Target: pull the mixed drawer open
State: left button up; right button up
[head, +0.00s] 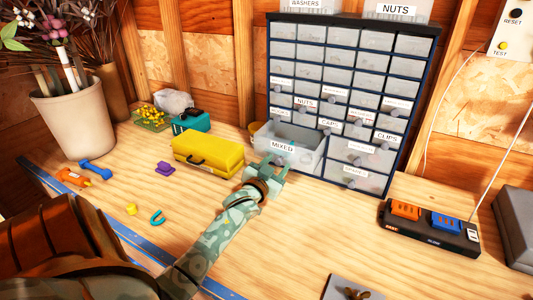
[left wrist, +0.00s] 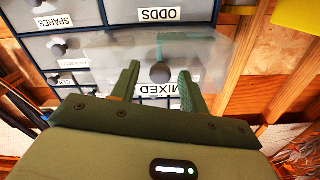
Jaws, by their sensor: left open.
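The clear drawer labelled MIXED (head: 304,151) stands pulled out from the lower left of the dark blue drawer cabinet (head: 268,75). Its inside shows from above. My left gripper (head: 272,169) is in front of the drawer's face, just below the label in the head view. In the left wrist view, which is upside down, the open jaws (left wrist: 159,82) stand on either side of the drawer's round grey knob (left wrist: 160,72). I cannot tell whether the fingers touch the knob. The MIXED label (left wrist: 158,88) shows between the fingers. My right gripper is not in view.
A yellow toolbox (head: 208,153) stands just left of the drawer. A teal box (head: 191,122) is behind it. A black charger with orange and blue parts (head: 430,232) is at the right. Small items lie at left. The bench front of the cabinet is mostly clear.

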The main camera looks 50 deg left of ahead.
pick_arm(q)
jog(key=p+v, duration=0.1)
jog(key=v, duration=1.5)
